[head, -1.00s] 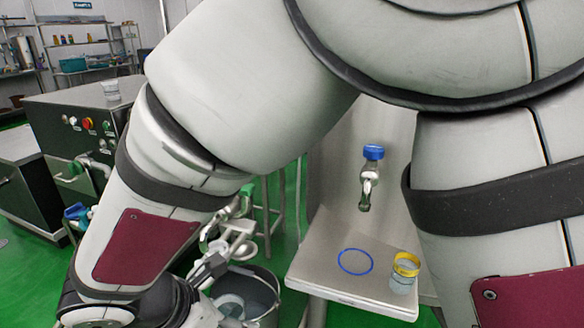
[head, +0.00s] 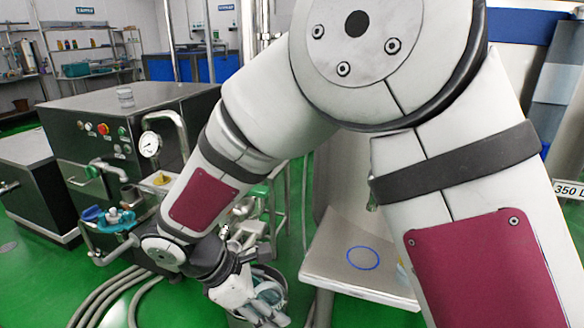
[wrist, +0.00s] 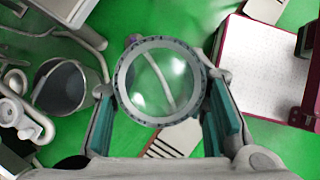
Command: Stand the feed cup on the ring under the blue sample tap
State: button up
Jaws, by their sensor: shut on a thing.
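My gripper (wrist: 170,115) is shut on a clear, round cup with a grey, dark-marked rim (wrist: 122,80), which I take to be the feed cup. The teal finger pads press on both sides of it, and green floor shows through it. In the head view my gripper (head: 252,308) is low, in front of the bucket; the cup is hard to make out there. The blue ring (head: 363,258) lies flat and empty on the steel shelf (head: 335,277), to the right of my gripper. My arm hides the blue sample tap, except perhaps its spout tip.
A bucket (wrist: 60,85) stands beside my gripper. A yellow-banded cup on the shelf is almost wholly hidden by my arm. Hoses (head: 115,300) lie on the floor.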

jog(key=w+d+m+g+p, duration=0.2)
jog(key=d+m+g, duration=0.1)
jog(key=d+m, duration=0.2)
jog(key=w+d+r+m+g+y+p, duration=0.1)
jog(key=w+d+m+g+p, duration=0.1)
jog(key=d+m, duration=0.4)
jog(key=shift+w+d+r+g+y+p, duration=0.15)
jog(key=shift+w+d+g+y+p, duration=0.15)
jog(key=shift+d+g+p, duration=0.25)
jog(key=d+m+y+p, duration=0.1)
jog(key=d+m, duration=0.2)
jog(key=w+d+m+g+y+p, duration=0.1)
jog(key=d+m+y, duration=0.1)
jog(key=d+m, duration=0.1)
jog(key=d+m+g+y+p, duration=0.1)
jog(key=d+m, duration=0.2)
jog(key=d, duration=0.2)
jog(key=shift+w+d+r+m+y, duration=0.1)
jog(key=shift+w+r+m+y, duration=0.05)
jog(key=shift+m+y, duration=0.25)
